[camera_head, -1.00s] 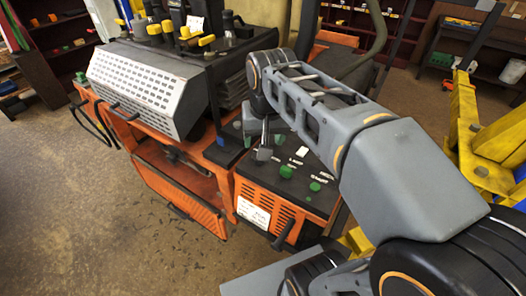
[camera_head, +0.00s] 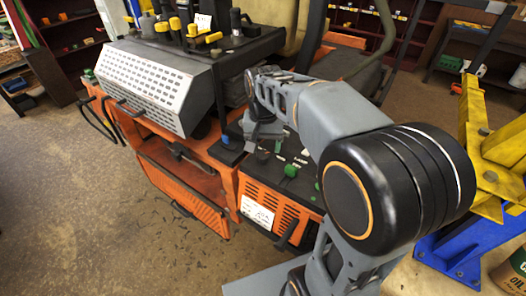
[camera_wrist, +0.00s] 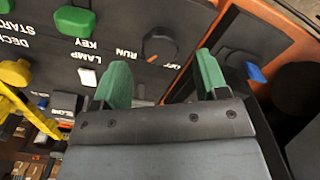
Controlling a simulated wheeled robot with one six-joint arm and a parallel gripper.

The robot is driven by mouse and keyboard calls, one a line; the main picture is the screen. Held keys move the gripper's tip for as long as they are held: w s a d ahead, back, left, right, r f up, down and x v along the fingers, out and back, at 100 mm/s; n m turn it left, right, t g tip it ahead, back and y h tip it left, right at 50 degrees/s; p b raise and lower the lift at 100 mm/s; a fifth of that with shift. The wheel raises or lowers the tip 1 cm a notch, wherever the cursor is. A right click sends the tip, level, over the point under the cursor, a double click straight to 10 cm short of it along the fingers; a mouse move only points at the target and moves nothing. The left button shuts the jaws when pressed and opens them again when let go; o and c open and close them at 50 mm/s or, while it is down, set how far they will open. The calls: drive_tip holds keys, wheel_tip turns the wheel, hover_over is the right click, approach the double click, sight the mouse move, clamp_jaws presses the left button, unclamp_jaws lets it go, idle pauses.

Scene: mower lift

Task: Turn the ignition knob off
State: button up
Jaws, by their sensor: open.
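The ignition knob (camera_wrist: 160,45) is a round black dial with a small orange mark, on a dark panel in the wrist view. Upside-down labels RUN (camera_wrist: 127,53) and OFF (camera_wrist: 172,65) stand beside it. The mark points towards the label side, but I cannot tell firmly which label it meets. My gripper (camera_wrist: 162,62) is open, its two green fingertips spread left and right of the knob in the picture, with nothing between them. I cannot tell the height gap. In the head view my wrist hangs over the panel's back left and hides the knob.
In the head view a perforated grey cover (camera_head: 150,85) stands left of the panel, and a yellow frame (camera_head: 485,150) stands right.

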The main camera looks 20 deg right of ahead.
sight(264, 154)
drive_tip(key=shift+f, duration=1.7)
drive_tip(key=c, duration=0.9)
drive_tip(key=shift+n, duration=0.3)
drive_tip(key=n, duration=0.5)
drive_tip(key=shift+n, duration=0.3)
drive_tip(key=n, duration=0.5)
drive_tip(key=shift+n, duration=0.3)
